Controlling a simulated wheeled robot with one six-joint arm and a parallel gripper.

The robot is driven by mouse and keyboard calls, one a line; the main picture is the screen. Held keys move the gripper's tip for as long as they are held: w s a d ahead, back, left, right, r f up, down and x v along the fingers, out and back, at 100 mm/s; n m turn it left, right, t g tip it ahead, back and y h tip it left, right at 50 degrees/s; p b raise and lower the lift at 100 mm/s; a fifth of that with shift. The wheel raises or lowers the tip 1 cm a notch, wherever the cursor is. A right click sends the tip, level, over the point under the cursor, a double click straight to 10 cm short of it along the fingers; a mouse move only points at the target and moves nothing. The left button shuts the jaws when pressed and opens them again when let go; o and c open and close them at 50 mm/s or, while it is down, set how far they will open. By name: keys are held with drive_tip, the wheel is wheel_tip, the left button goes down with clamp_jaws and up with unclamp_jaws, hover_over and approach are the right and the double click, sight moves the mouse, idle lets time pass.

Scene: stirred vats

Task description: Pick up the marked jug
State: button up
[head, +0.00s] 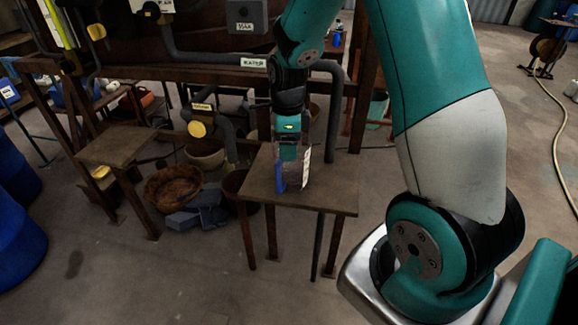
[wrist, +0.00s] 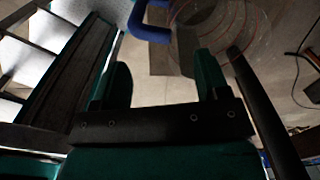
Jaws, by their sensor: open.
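A clear jug (head: 294,177) with a blue handle and a white label stands upright on a small brown table in the head view. My gripper (head: 291,150) is just above or in front of the jug and hides its upper part. In the wrist view my gripper (wrist: 162,72) is open, with nothing between its two fingers. The jug's blue handle (wrist: 148,32) and ringed clear body (wrist: 222,28) lie beyond the fingertips at the top. I cannot tell whether a finger touches it. Any mark beyond the label is too small to read.
The small table (head: 335,195) has bare top around the jug. Pipes with a label (head: 254,62) run behind it. To the left are a brown basket (head: 172,185), grey blocks (head: 205,208), another small table (head: 115,147) and blue drums (head: 15,235). The front floor is clear.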

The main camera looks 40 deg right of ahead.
sight(288, 167)
wheel_tip(288, 167, down, 4)
drive_tip(key=shift+d+f+p, duration=0.15)
drive_tip(key=shift+p, duration=0.35)
clamp_jaws()
